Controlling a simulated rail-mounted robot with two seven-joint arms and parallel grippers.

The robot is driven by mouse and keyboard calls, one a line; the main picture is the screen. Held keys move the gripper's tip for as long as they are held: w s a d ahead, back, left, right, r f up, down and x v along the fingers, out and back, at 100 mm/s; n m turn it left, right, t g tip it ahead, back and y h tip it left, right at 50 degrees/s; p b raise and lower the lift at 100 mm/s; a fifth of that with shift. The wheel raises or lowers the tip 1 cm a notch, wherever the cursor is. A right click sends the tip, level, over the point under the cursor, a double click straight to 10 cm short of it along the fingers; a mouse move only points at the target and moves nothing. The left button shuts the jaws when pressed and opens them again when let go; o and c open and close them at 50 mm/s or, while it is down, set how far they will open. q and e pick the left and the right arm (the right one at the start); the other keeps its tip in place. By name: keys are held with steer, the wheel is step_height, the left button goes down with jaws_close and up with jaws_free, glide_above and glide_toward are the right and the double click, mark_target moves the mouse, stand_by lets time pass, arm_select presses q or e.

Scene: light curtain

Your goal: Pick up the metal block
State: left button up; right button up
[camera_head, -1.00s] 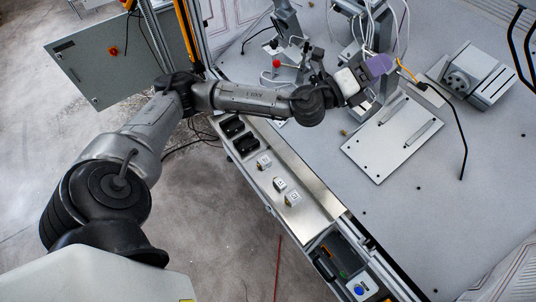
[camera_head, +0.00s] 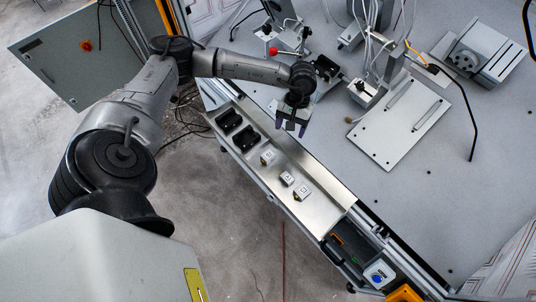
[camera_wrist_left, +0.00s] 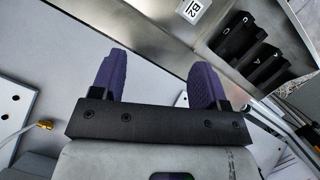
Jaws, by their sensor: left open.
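Three small metal blocks lie in a row on a steel tray (camera_head: 323,177) at the front of the station: a left one (camera_head: 267,157), a middle one (camera_head: 287,178) and a right one (camera_head: 302,192). A block marked B2 (camera_wrist_left: 194,9) shows at the top edge of the left wrist view. My left gripper (camera_head: 291,127) points down near the tray's back edge, behind and slightly right of the left block. Its purple fingers (camera_wrist_left: 158,75) are apart with nothing between them. My right gripper is not in view.
Black holders (camera_head: 245,139) sit at the tray's left end and also show in the left wrist view (camera_wrist_left: 252,47). A flat plate (camera_head: 400,125) and a machine fixture (camera_head: 475,55) stand on the grey table. A red-knobbed device (camera_head: 285,50) stands behind my gripper.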

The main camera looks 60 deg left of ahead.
arm_select(q)
steer(key=s+a+m+g+y, duration=0.1)
steer(key=s+m+g, duration=0.1)
steer(key=m, duration=0.3)
glide_above(269, 154)
steer(key=w, duration=0.2)
steer(key=f, duration=0.5)
steer(key=f+p, duration=0.1)
steer(key=f, duration=0.1)
steer(key=shift+s+a+f, duration=0.1)
steer(key=shift+a+f, duration=0.05)
steer(key=shift+a, duration=0.1)
steer(key=p+x, duration=0.1)
steer(key=x, duration=0.3)
steer(key=shift+s+f, duration=0.15)
steer(key=shift+f, duration=0.5)
steer(key=c, duration=1.1)
steer(key=shift+r, duration=0.15)
